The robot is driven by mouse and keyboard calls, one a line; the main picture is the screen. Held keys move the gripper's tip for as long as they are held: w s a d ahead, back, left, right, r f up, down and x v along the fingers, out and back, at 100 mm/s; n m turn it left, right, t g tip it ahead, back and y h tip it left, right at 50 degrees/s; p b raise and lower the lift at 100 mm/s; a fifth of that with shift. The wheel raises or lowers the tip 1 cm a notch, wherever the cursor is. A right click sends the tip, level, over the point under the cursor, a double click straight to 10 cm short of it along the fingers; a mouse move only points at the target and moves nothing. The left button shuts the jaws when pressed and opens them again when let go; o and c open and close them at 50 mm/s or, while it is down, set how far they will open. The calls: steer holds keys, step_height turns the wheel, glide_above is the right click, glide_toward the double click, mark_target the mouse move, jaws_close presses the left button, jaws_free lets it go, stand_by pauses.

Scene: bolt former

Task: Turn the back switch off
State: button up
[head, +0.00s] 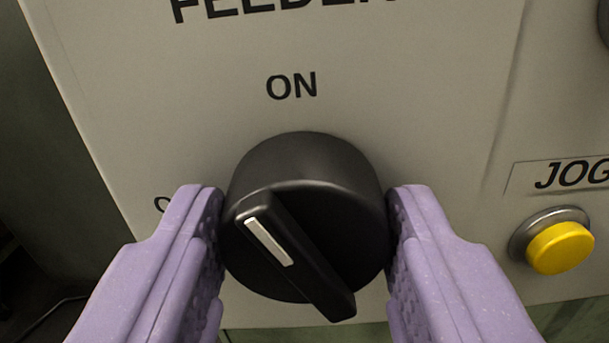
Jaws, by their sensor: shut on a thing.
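A round black rotary switch (335,165) stands out from a light grey panel (430,90). Its raised grip bar carries a white mark that points to the upper left, between the "ON" label (291,86) above and a label at the left, mostly hidden, of which a letter like "O" shows. My gripper (306,235) has purple fingers, one on the left and one on the right side of the switch. It is shut on the switch body, with both fingertips against its sides.
A yellow push button (560,247) in a metal ring sits at the right under a "JOG" label (572,174). The word "FEEDER", partly cut off, is at the top. A dark round part (604,18) shows at the upper right edge. Dark space lies left of the panel.

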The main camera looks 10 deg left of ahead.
steer(key=shift+n, duration=0.4)
steer(key=shift+f+n+b, duration=0.2)
steer(key=shift+n+b, duration=0.4)
steer(key=shift+b, duration=0.25)
steer(key=n+b, duration=0.3)
steer(key=shift+r+n+b, duration=0.15)
steer(key=shift+n+b, duration=0.4)
steer(key=shift+n, duration=0.05)
steer(key=o, duration=1.3)
steer(key=shift+o, duration=0.2)
steer(key=shift+s, duration=0.1)
